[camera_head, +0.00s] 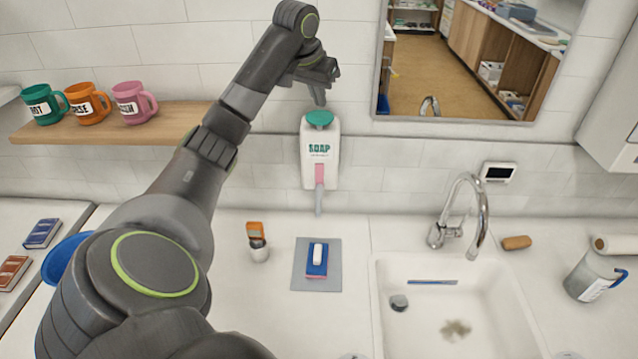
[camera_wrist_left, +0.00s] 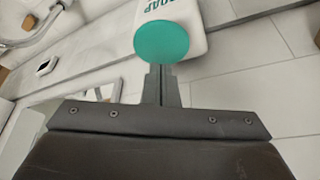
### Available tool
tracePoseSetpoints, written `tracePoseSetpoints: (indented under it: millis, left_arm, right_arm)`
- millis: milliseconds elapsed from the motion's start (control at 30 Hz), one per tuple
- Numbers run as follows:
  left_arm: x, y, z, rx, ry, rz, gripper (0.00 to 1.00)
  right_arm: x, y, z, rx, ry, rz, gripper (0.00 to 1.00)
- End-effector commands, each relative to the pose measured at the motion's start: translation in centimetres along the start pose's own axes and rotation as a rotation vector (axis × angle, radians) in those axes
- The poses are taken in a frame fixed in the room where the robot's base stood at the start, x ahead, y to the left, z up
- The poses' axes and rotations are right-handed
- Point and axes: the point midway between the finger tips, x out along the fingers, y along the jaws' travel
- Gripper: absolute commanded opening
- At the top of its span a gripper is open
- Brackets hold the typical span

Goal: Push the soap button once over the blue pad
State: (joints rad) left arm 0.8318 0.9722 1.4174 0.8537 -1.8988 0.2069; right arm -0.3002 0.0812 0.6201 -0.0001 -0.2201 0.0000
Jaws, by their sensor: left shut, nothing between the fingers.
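A white soap dispenser (camera_head: 320,158) is mounted on the tiled wall, with a green button (camera_head: 320,118) on top and a spout pointing down. A blue pad (camera_head: 317,262) with a white piece on it lies on a grey mat (camera_head: 304,282) on the counter below the spout. My left gripper (camera_head: 320,102) is shut and empty, its fingertips pointing down just above the green button. In the left wrist view the shut fingers (camera_wrist_left: 161,72) reach to the edge of the green button (camera_wrist_left: 162,41); I cannot tell whether they touch. My right gripper is not in view.
A sink (camera_head: 450,312) with a tap (camera_head: 470,215) is at the right. A small holder (camera_head: 258,250) stands left of the mat. A shelf (camera_head: 170,118) with three mugs is on the wall at left, and a mirror (camera_head: 470,60) hangs at upper right.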

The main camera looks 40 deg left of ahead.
Motion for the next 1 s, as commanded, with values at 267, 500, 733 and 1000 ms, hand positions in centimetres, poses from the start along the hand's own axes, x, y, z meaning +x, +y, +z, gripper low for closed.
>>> tracePoseSetpoints:
  millis: [267, 500, 733, 1000]
  left_arm:
    - [-2.7, 0.0, -1.2, -0.001, 0.001, 0.000, 0.00]
    - [-4.7, 0.0, -2.0, 0.001, 0.001, 0.001, 0.00]
    - [-5.0, 0.0, -2.1, 0.000, -0.001, 0.000, 0.00]
    - [-5.0, 0.0, -2.1, 0.000, -0.001, 0.000, 0.00]
  right_arm:
    - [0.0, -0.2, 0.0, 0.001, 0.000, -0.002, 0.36]
    - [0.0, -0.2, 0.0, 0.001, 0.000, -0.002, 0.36]
    - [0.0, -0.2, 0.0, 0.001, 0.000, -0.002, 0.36]
    - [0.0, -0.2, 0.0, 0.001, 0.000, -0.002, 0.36]
